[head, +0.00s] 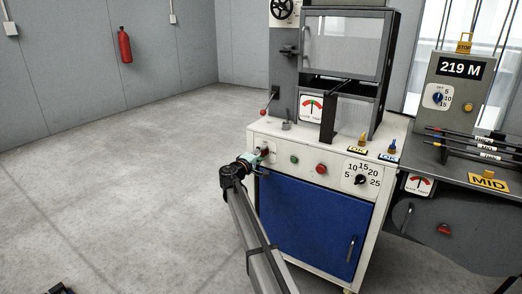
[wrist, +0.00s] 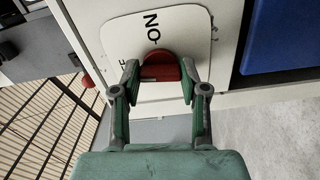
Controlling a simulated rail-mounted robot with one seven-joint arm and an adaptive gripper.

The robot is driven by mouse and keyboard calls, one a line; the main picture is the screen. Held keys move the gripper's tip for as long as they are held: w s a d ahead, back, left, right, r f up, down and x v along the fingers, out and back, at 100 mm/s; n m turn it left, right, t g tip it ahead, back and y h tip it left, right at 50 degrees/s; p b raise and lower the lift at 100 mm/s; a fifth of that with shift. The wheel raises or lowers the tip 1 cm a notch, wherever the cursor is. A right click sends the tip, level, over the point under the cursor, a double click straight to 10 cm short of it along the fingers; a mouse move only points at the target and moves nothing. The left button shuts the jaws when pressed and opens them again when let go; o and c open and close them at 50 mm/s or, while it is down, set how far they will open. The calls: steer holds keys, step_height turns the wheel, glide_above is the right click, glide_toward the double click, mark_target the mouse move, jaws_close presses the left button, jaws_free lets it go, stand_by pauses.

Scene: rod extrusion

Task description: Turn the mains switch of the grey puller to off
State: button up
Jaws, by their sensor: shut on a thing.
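The mains switch is a red knob (wrist: 160,66) on a white plate (wrist: 195,45) in the wrist view. In the head view my gripper (head: 259,160) is at the upper left front of the white cabinet (head: 330,190) with a blue door. It largely hides the switch there. The knob's exact pointing is hard to tell.
On the same panel are a green button (head: 294,159), a red button (head: 321,169) and a numbered dial (head: 361,179). A red-tipped lever (head: 263,112) stands above. A grey machine (head: 450,90) with a "219 M" display is at the right.

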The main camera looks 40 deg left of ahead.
steer(key=shift+w+r+n+p, duration=0.15)
steer(key=shift+n+p, duration=0.3)
steer(key=shift+n, duration=0.25)
steer(key=o, duration=1.1)
steer(key=shift+o, duration=0.2)
steer(key=s+d, duration=0.1)
steer(key=s, duration=1.1)
steer(key=shift+d, duration=0.35)
